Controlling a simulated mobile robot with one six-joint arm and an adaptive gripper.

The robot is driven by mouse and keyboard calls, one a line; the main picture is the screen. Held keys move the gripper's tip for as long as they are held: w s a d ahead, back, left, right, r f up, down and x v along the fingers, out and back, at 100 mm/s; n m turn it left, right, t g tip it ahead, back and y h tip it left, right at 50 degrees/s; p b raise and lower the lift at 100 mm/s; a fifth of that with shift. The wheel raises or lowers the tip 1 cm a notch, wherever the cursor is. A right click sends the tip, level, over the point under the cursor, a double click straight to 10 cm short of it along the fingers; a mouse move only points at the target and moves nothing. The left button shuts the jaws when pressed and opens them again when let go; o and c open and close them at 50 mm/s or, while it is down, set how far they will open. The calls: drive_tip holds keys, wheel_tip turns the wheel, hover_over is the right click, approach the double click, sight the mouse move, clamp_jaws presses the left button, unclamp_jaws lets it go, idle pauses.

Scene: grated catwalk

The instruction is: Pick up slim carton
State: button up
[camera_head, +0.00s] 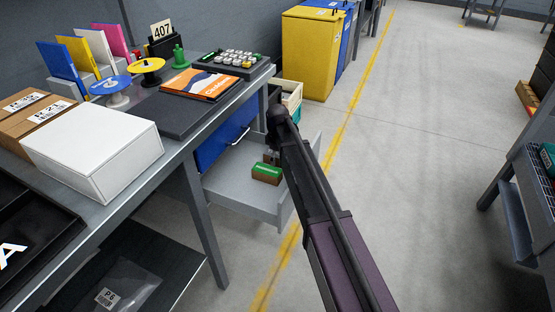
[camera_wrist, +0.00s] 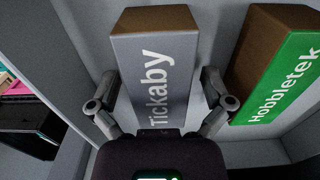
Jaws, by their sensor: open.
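A slim carton (camera_wrist: 152,60) with a grey face marked Tickaby and brown sides stands in the open grey drawer (camera_head: 228,190). My gripper (camera_wrist: 160,88) is open, with one finger on each side of this carton; I cannot tell whether they touch it. A second carton (camera_wrist: 277,75), brown with a green face marked Hobbletek, is to its right. In the head view the green-topped carton (camera_head: 266,172) shows in the drawer, and my gripper (camera_head: 273,150) reaches down just behind it. The grey carton is mostly hidden there by my gripper and arm.
The drawer's side walls and front are close around my gripper.

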sight(278, 154)
drive_tip(key=c, duration=1.2)
drive_tip(key=shift+r, duration=0.1)
wheel_tip(278, 154, up, 10)
drive_tip(key=p, duration=1)
